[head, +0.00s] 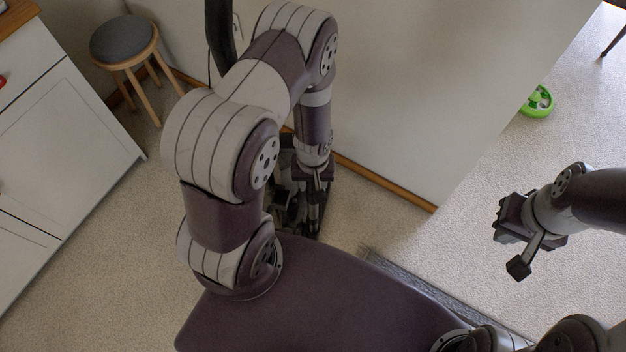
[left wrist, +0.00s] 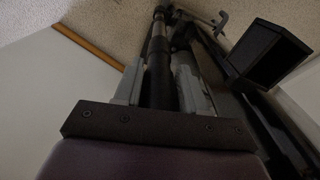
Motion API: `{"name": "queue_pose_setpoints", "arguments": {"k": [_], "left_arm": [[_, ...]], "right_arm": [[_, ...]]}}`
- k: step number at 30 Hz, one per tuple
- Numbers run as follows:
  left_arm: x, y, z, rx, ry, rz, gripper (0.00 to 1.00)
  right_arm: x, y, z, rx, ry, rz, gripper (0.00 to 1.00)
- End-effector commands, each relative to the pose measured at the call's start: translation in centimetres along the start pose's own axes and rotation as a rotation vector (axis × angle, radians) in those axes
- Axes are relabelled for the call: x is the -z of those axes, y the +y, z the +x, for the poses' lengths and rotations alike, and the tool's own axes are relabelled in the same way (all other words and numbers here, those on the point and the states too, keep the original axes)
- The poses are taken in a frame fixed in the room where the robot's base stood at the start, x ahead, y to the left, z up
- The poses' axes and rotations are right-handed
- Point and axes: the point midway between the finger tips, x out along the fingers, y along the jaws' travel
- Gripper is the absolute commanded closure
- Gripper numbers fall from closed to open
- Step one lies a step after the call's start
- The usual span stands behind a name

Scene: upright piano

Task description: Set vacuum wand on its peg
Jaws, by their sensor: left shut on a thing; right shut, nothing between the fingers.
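My left gripper (head: 317,184) reaches down beside the dark upright vacuum (head: 290,195), which stands close to the wall. In the left wrist view my left gripper (left wrist: 160,85) is shut on a dark tube, the vacuum wand (left wrist: 158,50), which runs away between its two grey fingers. A small grey hook-shaped piece (left wrist: 218,21) shows beyond the fingers; I cannot tell if it is the peg. My arm hides part of the vacuum in the head view. My right gripper (head: 505,220) is shut and empty, above the carpet at the right.
A black hose-like piece (head: 219,38) rises behind my left arm. A round stool (head: 124,40) and a white cabinet (head: 60,140) stand at the left. A wall (head: 430,90) with a wooden baseboard runs behind the vacuum. A green round object (head: 537,102) lies on the far right floor.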

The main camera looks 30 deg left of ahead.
Motion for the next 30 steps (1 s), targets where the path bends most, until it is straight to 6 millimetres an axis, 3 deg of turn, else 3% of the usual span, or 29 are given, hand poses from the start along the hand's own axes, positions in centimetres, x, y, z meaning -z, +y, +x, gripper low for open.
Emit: {"name": "queue_pose_setpoints", "arguments": {"k": [30], "left_arm": [[0.0,0.0,1.6,0.0,0.001,0.0,1.0]], "right_arm": [[-0.2,0.0,1.4,0.0,0.0,0.0,1.0]]}}
